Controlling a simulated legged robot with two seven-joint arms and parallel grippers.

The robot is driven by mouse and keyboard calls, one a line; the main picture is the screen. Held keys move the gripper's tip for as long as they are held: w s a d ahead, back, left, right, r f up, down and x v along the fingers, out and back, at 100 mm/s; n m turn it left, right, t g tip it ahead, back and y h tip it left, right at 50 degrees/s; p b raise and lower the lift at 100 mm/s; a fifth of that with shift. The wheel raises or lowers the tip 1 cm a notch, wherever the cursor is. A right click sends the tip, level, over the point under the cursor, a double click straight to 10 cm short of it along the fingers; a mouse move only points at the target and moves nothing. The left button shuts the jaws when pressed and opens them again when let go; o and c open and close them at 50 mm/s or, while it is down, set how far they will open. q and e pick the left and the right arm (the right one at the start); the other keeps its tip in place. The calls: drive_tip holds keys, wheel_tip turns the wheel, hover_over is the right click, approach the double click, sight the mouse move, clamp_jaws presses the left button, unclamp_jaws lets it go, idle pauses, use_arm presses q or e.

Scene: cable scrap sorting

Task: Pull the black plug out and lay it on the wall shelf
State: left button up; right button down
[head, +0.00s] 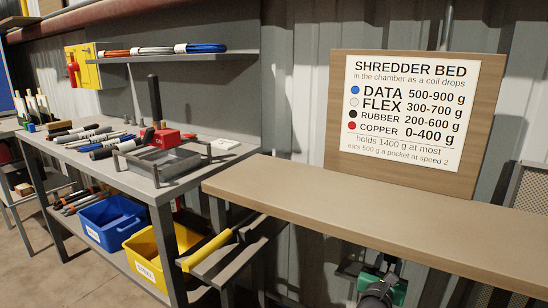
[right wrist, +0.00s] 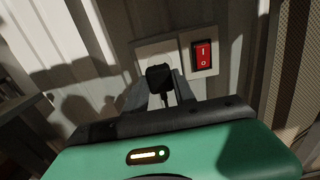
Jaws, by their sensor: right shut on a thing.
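The black plug (right wrist: 158,77) is between the two grey fingers of my right gripper (right wrist: 158,90), in front of a white wall socket plate (right wrist: 148,50). The gripper is shut on it. The plug is at the plate; I cannot tell if its pins are in the socket. A dark cord hangs below the plug. In the head view my green and black right wrist shows below the wooden wall shelf (head: 390,222), and the plug is hidden there. The shelf's top is bare. My left gripper is not in view.
A red rocker switch (right wrist: 202,55) on a white plate is just right of the socket. The shredder sign (head: 408,115) stands behind the wooden shelf. At left is a grey workbench (head: 165,188) with tools and a red-topped device, with blue (head: 112,220) and yellow bins below.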

drive_tip(key=w+a+f+b, duration=0.4)
drive_tip(key=w+a+f, duration=0.1)
drive_tip(key=a+f, duration=0.2)
drive_tip(key=shift+w+a+f, duration=0.3)
drive_tip(key=shift+a+f, duration=0.05)
drive_tip(key=shift+f, duration=0.5)
drive_tip(key=shift+w, duration=0.1)
drive_tip(key=shift+w+d+f+b, duration=0.4)
drive_tip(key=shift+w+d+f, duration=0.15)
drive_tip(key=shift+w, duration=0.25)
drive_tip(key=shift+w+d+f+b, duration=0.35)
drive_tip(key=shift+w+d+f, duration=0.15)
drive_tip(key=shift+w, duration=0.35)
drive_tip(key=shift+w+d+f+b, duration=0.4)
drive_tip(key=shift+w+d+f, duration=0.15)
drive_tip(key=shift+w, duration=0.25)
drive_tip(key=c, duration=0.9)
unclamp_jaws()
drive_tip(key=shift+c, duration=0.2)
